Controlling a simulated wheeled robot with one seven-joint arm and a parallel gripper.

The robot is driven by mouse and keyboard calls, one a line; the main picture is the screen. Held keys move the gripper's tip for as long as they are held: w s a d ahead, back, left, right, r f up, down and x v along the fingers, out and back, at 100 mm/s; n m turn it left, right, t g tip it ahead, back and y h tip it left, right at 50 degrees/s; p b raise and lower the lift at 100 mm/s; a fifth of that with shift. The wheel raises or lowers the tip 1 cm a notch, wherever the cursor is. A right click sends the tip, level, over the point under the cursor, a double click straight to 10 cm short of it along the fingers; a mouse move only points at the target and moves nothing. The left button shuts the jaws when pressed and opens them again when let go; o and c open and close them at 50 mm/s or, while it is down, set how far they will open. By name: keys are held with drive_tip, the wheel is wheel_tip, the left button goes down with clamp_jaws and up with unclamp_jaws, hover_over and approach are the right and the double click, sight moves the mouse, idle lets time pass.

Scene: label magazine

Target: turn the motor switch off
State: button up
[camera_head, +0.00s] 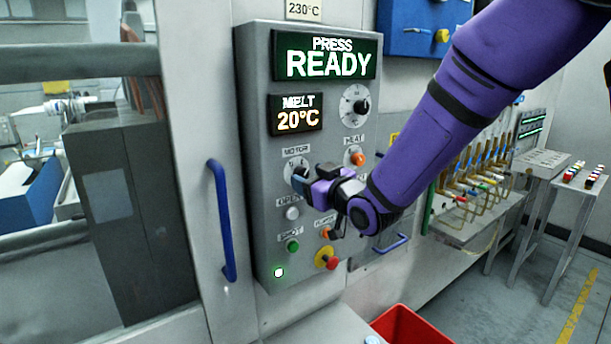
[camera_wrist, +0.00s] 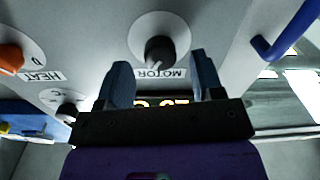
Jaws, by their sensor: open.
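The motor switch (camera_head: 297,170) is a dark rotary knob on a white round plate, under the MOTOR label on the grey control panel (camera_head: 258,150). In the head view my gripper (camera_head: 300,182) is at the knob and partly covers it. In the wrist view the motor switch (camera_wrist: 160,50) shows as a black knob with a pale pointer mark, upside down with its label. My gripper (camera_wrist: 160,80) is open, its two blue fingers either side of the knob's line and nothing between them. I cannot tell whether they touch the knob.
The orange HEAT knob (camera_head: 357,159) is right of the motor switch. Below are a white button (camera_head: 292,213), a green button (camera_head: 292,246) and a red button on yellow (camera_head: 327,259). A blue door handle (camera_head: 222,220) stands left; a red bin (camera_head: 405,326) is below.

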drive_tip(key=shift+x, duration=1.1)
drive_tip(key=c, duration=0.9)
drive_tip(key=shift+n, duration=0.3)
drive_tip(key=n, duration=1.3)
drive_tip(key=shift+s+a+h, duration=0.1)
drive_tip(key=shift+h, duration=0.2)
drive_tip(key=shift+f, duration=0.1)
